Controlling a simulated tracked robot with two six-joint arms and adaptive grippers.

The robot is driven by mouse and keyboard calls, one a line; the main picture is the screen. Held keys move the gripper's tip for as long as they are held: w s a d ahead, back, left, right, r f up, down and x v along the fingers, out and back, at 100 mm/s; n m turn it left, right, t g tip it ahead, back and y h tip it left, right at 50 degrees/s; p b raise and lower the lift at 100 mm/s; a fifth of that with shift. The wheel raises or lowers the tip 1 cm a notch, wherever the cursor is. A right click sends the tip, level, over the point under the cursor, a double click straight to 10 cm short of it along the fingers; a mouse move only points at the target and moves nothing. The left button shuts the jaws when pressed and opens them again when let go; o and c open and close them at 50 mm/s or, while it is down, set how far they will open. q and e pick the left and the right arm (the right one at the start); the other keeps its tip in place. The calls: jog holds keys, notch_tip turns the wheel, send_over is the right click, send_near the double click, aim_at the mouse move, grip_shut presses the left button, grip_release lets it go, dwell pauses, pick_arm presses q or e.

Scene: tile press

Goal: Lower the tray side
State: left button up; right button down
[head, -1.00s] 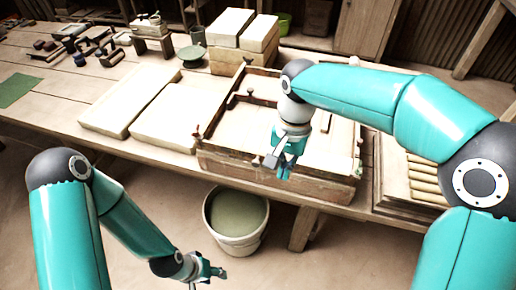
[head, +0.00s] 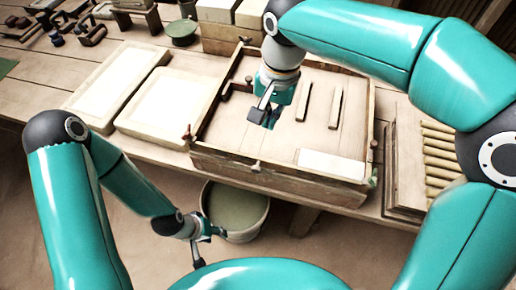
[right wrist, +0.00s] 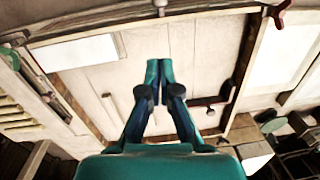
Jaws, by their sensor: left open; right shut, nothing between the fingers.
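The wooden tray (head: 285,179) sits at the table's front edge, its near side standing upright. A red-tipped catch (head: 187,133) is at its near left corner and a green-tipped one (head: 372,180) at its near right. A small pale knob (head: 256,167) sits on the near side's top edge. My right gripper (head: 268,122) is shut and empty above the tray's interior, apart from the near side. In the right wrist view its fingers (right wrist: 159,68) point toward that side, with the red catch (right wrist: 277,13) at upper right. My left gripper (head: 210,247) is open and empty, low beside the bucket.
A white slab (head: 332,165) and two wooden strips (head: 303,102) lie inside the tray. A bucket (head: 242,228) stands under the table edge. Two pale slabs (head: 165,108) lie left of the tray. Stacked boards with rods (head: 438,150) are at right.

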send_near(257, 170)
jog(key=w+f, duration=0.1)
jog(key=w, duration=0.1)
jog(key=w+d+f, duration=0.1)
jog(key=w+f, duration=0.1)
jog(key=shift+w+d+f, duration=0.15)
jog(key=shift+w+f, duration=0.05)
jog(key=shift+w, duration=0.1)
jog(key=s+f, duration=0.1)
jog(key=s+a+f, duration=0.1)
jog(key=shift+a+f, duration=0.1)
jog(key=shift+f, duration=0.3)
jog(key=shift+s+a+f, duration=0.15)
jog(key=shift+s+f, duration=0.15)
jog(key=shift+f, duration=0.1)
jog(key=shift+s+a+f+t+h+b, duration=0.25)
jog(key=shift+s+t+b, duration=0.4)
jog(key=shift+b, duration=1.65)
jog(key=shift+s+a+f+t+h+b, duration=0.1)
jog(key=shift+s+f+t+h+b, duration=0.5)
jog(key=shift+b, duration=1.65)
jog(key=shift+r+t+b, duration=0.35)
jog(key=shift+t+b, duration=0.4)
jog(key=shift+b, duration=0.6)
jog(key=shift+s+a+t+b, duration=0.15)
jog(key=shift+t+b, duration=0.15)
jog(key=shift+b, duration=0.55)
